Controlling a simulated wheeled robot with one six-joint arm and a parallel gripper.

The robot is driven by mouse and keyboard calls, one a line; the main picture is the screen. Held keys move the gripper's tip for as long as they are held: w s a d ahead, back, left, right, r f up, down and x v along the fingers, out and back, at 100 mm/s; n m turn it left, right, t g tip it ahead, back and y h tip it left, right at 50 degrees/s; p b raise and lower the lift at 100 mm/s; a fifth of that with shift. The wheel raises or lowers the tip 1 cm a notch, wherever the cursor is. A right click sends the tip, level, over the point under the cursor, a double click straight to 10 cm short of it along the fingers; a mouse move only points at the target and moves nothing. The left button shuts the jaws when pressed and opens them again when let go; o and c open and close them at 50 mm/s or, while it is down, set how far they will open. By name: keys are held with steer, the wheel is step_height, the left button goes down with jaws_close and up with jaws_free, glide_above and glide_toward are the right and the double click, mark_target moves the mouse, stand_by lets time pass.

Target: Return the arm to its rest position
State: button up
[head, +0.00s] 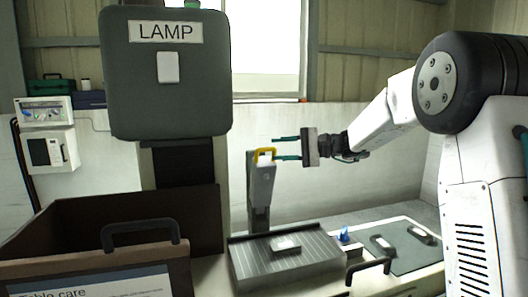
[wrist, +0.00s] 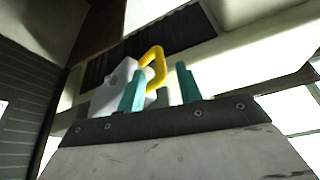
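My gripper (head: 276,148) is held out to the left at the end of my white arm (head: 385,112). Its two teal fingers are apart with nothing gripped between them. A yellow handle (head: 264,151) on top of a grey upright lever or post (head: 262,185) is close to the fingertips in the head view. In the wrist view the yellow handle (wrist: 158,62) shows beyond and between the fingers. I cannot tell whether a finger touches it.
A large dark box marked LAMP (head: 165,75) stands left. Below are a brown bin (head: 120,235) with a black handle, a ribbed grey plate (head: 300,262) and a grey mat (head: 410,258) with small parts.

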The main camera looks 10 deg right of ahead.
steer(key=shift+s+d+r+g, duration=0.25)
steer(key=shift+s+d, duration=0.2)
steer(key=shift+s, duration=0.3)
steer(key=s+a+f+n+g+h, duration=0.2)
steer(key=s+a+h, duration=0.15)
steer(key=s, duration=0.85)
steer(key=s+a+f+n+g+h, duration=0.2)
steer(key=s+a+f+g+h, duration=0.15)
steer(key=s, duration=0.85)
steer(key=s+d+f+n+h, duration=0.1)
steer(key=s+d+f+h, duration=0.3)
steer(key=s, duration=0.5)
steer(key=s+d+f+n+t+h, duration=0.1)
steer(key=s+d+f+h, duration=0.3)
steer(key=s, duration=0.6)
steer(key=shift+d+f+n+t+h, duration=0.15)
steer(key=shift+f+n+t+h, duration=0.15)
steer(key=shift+h, duration=0.2)
steer(key=shift+o, duration=0.5)
